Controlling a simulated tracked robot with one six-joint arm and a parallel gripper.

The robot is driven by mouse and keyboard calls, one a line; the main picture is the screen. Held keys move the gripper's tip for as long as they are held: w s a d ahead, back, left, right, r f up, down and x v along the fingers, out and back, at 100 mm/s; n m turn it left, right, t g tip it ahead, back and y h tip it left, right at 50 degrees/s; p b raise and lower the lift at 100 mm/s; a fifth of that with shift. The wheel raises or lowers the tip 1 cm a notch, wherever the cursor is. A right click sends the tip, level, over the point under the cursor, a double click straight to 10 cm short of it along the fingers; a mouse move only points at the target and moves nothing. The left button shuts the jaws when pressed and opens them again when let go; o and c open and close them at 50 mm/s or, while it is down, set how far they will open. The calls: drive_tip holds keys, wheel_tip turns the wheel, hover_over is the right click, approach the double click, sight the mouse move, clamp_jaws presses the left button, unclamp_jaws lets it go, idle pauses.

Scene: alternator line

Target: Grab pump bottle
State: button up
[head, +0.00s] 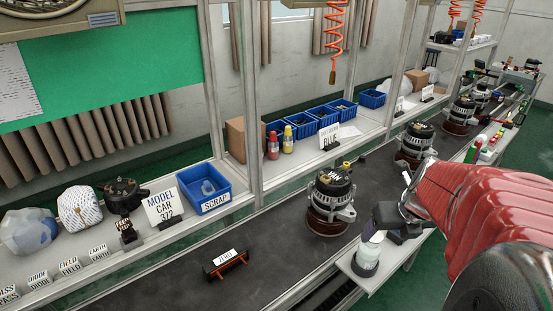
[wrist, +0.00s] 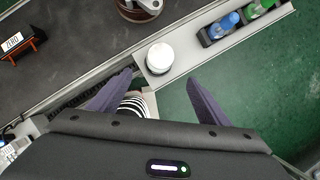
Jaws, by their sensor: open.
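A white, round-topped container (wrist: 159,58) stands on the small white side shelf in the wrist view, just beyond my fingertips. In the head view a pale container (head: 366,262) stands on that shelf, partly covered by my gripper (head: 385,218). I cannot make out a pump head on it, so I cannot tell if it is the pump bottle. My gripper (wrist: 160,79) is open, its dark fingers spread to either side with nothing held. A blue-topped bottle (wrist: 224,25) and a green-topped bottle (wrist: 255,9) sit in a dark holder to the right.
The dark conveyor (head: 285,250) runs alongside, with alternators on it, the nearest one (head: 331,200) close to my gripper. A ZERO sign (head: 226,262) stands on the belt. Red (head: 272,147) and yellow (head: 288,142) bottles stand on the back shelf. Green floor shows right of the side shelf.

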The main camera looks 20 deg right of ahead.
sight(378, 243)
drive_tip(key=shift+f, duration=0.2)
drive_tip(key=shift+x, duration=4.2)
drive_tip(key=shift+w+d+f, duration=0.1)
drive_tip(key=shift+x, duration=2.45)
drive_tip(key=shift+c, duration=0.3)
drive_tip(key=c, duration=1.4)
